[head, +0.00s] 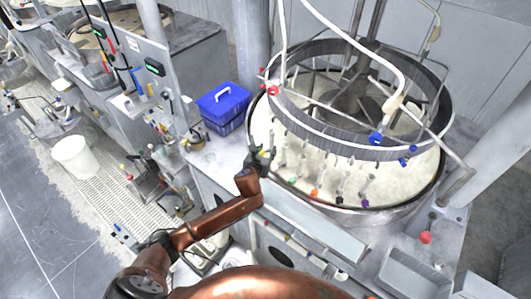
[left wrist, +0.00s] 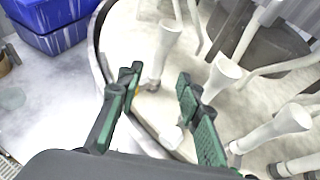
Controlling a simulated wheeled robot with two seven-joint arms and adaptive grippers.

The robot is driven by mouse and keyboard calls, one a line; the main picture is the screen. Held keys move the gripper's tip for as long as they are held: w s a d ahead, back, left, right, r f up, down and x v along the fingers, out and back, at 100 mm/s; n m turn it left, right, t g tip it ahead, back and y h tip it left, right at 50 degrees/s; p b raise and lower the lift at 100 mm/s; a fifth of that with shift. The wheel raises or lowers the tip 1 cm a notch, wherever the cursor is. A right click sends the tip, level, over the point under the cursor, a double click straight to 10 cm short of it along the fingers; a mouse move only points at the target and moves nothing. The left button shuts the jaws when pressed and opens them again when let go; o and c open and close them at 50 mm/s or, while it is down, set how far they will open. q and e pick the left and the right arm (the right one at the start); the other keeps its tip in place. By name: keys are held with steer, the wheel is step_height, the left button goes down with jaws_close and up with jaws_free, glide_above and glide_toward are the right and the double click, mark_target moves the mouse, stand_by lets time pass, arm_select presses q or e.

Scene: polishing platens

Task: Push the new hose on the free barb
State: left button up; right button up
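My left gripper (head: 260,160) is at the front-left rim of the round platen tub (head: 345,210), its arm reaching up from the lower left. In the left wrist view the gripper (left wrist: 160,78) is open, its two green-padded fingers apart. A pale upright fitting with a flared top (left wrist: 166,42) stands just beyond and between the fingertips; I see no grip on it. More pale flared fittings (left wrist: 222,78) stand to the right inside the tub. I cannot tell which piece is the new hose or which barb is free. My right gripper is not in view.
A blue lidded box (head: 222,105) sits on the bench left of the tub. A dark ring (head: 330,125) on a frame hangs over the tub with white hoses (head: 365,55). A metal tray (head: 412,275) is at the lower right. A white bucket (head: 75,158) stands on the floor.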

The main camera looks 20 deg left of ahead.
arm_select(q)
steer(key=shift+v, duration=1.45)
